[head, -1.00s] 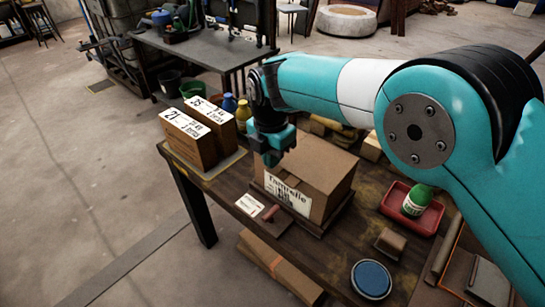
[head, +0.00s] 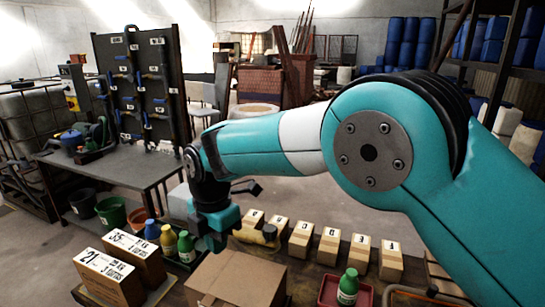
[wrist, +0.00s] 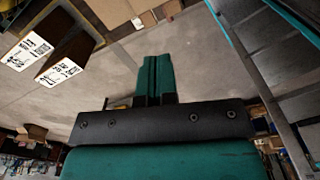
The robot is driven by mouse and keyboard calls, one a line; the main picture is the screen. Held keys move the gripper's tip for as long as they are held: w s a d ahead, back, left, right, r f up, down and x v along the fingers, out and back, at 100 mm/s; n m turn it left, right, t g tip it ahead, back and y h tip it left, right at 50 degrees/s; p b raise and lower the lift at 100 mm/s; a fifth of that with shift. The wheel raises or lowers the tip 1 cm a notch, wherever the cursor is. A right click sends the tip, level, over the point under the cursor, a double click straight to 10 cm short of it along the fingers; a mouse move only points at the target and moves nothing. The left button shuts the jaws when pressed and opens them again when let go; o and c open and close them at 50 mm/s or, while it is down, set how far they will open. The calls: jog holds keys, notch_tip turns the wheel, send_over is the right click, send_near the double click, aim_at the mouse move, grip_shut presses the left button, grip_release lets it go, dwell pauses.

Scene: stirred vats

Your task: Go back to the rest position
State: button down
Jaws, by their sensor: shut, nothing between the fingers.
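My gripper (head: 212,240) hangs at the end of my teal arm above the back left part of the workbench, near the left edge of a cardboard box (head: 235,280). In the wrist view its green fingers (wrist: 154,78) are together with nothing between them. The box's front is cut off by the frame's lower edge. The gripper touches nothing that I can make out.
Labelled boxes, 21 (head: 108,279) and 35 (head: 134,256), stand left of my gripper. Numbered blocks (head: 301,240) line the bench's back. A green bottle (head: 348,286) stands in a red tray (head: 328,293).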

jog(key=s+d+r+m+y, duration=0.1)
jog(key=s+d+r+m, duration=0.2)
jog(key=d+r+m, duration=0.45)
jog(key=s+d+r+m+y, duration=0.1)
jog(key=s+d+r+m, duration=0.25)
jog(key=d, duration=0.75)
jog(key=s+d+m+y, duration=0.2)
jog(key=s+d+m, duration=0.8)
jog(key=s, duration=0.5)
jog(key=shift+d+r+m, duration=0.15)
jog(key=shift+r+m, duration=0.1)
jog(key=shift+m, duration=0.35)
